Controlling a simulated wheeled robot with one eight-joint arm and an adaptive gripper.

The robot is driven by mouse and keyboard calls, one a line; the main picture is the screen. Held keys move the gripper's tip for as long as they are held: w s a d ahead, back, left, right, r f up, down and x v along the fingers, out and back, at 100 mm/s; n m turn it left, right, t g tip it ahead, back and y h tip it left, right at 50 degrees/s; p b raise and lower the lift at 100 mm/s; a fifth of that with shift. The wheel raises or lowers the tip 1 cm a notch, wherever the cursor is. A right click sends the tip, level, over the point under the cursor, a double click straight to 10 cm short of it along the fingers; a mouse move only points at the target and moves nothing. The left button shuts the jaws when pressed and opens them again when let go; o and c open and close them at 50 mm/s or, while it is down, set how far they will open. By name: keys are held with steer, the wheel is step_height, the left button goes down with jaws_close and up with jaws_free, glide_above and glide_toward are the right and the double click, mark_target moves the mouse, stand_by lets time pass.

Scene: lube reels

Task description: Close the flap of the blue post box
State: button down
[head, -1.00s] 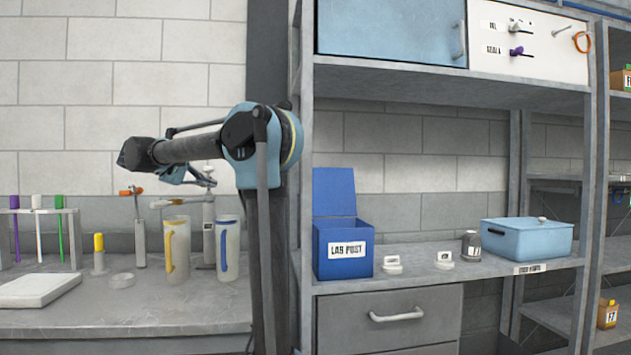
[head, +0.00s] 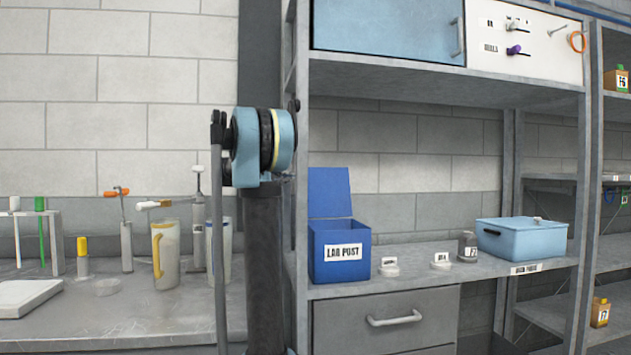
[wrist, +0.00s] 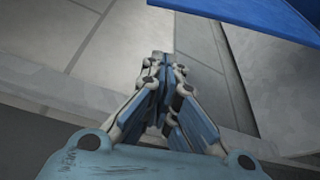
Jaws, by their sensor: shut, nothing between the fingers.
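The blue post box (head: 335,266), labelled LAB POST, stands upright on the shelf in the head view. Its flap (head: 328,193) is open and stands up at the back of the box. My gripper (wrist: 158,62) is shut and empty in the wrist view. It is not visible in the head view. A blue panel (wrist: 265,25) fills the upper right of the wrist view, beyond the fingers. Its colour matches the post box, but I cannot tell which part of it shows. I see no contact between fingers and panel.
Labelled white pieces (head: 388,266) and a dark jar (head: 467,246) stand right of the box, then a light-blue lidded bin (head: 522,239). The shelf's upright post (head: 302,200) is close left. Jugs (head: 165,255) and a tube rack (head: 40,242) stand on the left bench.

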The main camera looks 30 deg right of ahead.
mark_target(314, 176)
steer(key=shift+s+d+r, duration=0.1)
steer(key=shift+s+d, duration=0.35)
steer(key=shift+d, duration=1.2)
steer(key=shift+s+d+r, duration=0.1)
steer(key=shift+s+d, duration=0.35)
steer(key=shift+d, duration=1.2)
steer(key=shift+s+d+r, duration=0.1)
steer(key=shift+s+d, duration=0.35)
steer(key=shift+d, duration=1.2)
